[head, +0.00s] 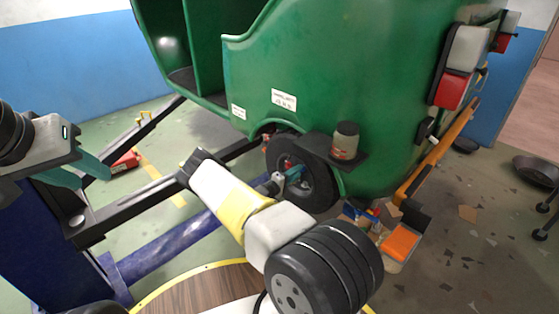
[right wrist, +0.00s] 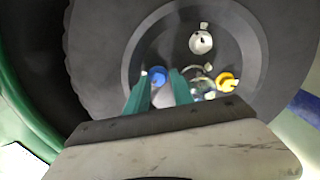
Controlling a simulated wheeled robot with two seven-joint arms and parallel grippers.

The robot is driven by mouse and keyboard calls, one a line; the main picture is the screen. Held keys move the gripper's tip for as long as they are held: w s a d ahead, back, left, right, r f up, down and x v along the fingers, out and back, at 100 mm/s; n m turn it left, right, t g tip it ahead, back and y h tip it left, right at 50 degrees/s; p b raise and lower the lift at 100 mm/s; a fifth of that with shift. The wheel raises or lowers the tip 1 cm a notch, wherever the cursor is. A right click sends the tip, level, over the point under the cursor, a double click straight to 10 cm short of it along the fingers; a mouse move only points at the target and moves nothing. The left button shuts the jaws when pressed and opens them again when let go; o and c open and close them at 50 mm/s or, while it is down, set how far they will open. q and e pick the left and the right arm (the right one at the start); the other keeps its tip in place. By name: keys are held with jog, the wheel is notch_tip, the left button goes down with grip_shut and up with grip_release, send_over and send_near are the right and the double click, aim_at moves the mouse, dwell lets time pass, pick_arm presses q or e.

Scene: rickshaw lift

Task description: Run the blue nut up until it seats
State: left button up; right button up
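The blue nut (right wrist: 157,75) sits at the wheel hub, between and just beyond the fingertips of my right gripper (right wrist: 160,80). Small gaps seem to show beside the nut, so the teal fingers look open around it, without a clear grip. How far the nut is on its stud is hidden. A yellow nut (right wrist: 226,82) sits on the hub to the right, and a bare-looking metal stud end (right wrist: 201,42) is above. In the head view my right gripper (head: 292,173) reaches the wheel (head: 318,188). My left gripper (head: 80,172) is open and empty, far from the wheel.
The green rickshaw body (head: 330,70) stands above the dark lift arms (head: 140,203). A jar (head: 345,140) stands on a dark shelf beside the wheel. An orange-topped box (head: 400,243) and small parts lie at right. A red toolbox (head: 126,161) is on the floor.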

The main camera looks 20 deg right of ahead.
jog(key=shift+r, duration=0.1)
jog(key=v, duration=0.7)
jog(key=shift+s+a, duration=0.2)
jog(key=shift+a, duration=0.15)
jog(key=s+a+r+m+g+y, duration=0.1)
jog(key=s+r+m+g+y, duration=0.3)
jog(key=r, duration=0.5)
jog(key=s+a+r+m+g+y, duration=0.25)
jog(key=s+r+g+y, duration=0.2)
jog(key=s+r, duration=0.4)
jog(key=s+a+r+n+t+y, duration=0.1)
jog(key=s+a+r+t+y, duration=0.1)
jog(key=s+a+r, duration=0.3)
jog(key=s+a+r+n+t+y, duration=0.2)
jog(key=s+a+r+y, duration=0.3)
jog(key=s+r, duration=0.3)
jog(key=s+a+r+n+t+y, duration=0.1)
jog(key=s+a+r+t+y, duration=0.2)
jog(key=r, duration=1)
jog(key=s+a, duration=0.3)
jog(key=a, duration=0.1)
jog(key=shift+s+r+t, duration=0.15)
jog(key=shift+s+t, duration=0.2)
jog(key=shift+s, duration=0.05)
